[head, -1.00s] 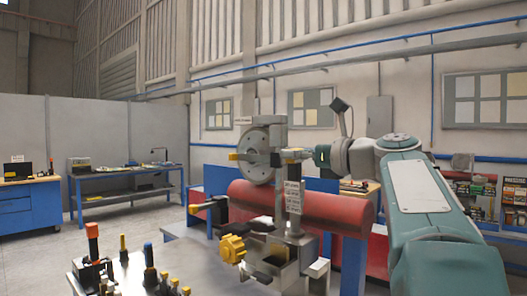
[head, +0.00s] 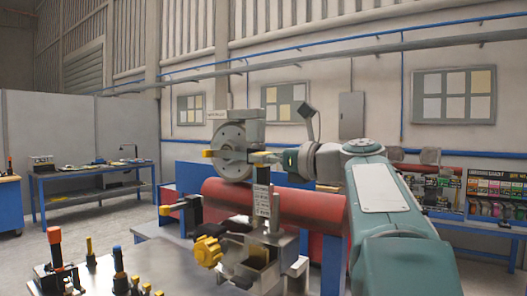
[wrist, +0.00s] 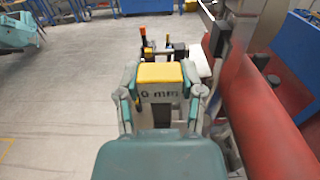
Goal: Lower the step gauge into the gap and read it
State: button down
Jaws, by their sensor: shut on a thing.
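My gripper (wrist: 165,100) is shut on a block with a yellow top (wrist: 161,73) and a pale face marked "6 mm", which looks like the step gauge. In the head view my gripper (head: 281,158) is level with the grey wheel disc (head: 229,143), at its right. The wheel stands above a thick red tube (head: 315,207). An upright plate with lettering (head: 262,201) stands in front of the tube, below my gripper. I cannot tell whether the gauge touches anything, and the gap is not clearly visible.
A metal bench (head: 185,262) in front holds a yellow knob (head: 207,251), an open metal box and several upright tools with coloured handles. In the wrist view the red tube (wrist: 255,110) runs close along the right. Open floor (wrist: 60,110) lies at the left.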

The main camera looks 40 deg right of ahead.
aim_at(263, 209)
jog(key=shift+f, duration=3.95)
jog(key=shift+a, duration=0.1)
jog(key=shift+a+f, duration=0.1)
jog(key=shift+f, duration=1.3)
dwell(2.6)
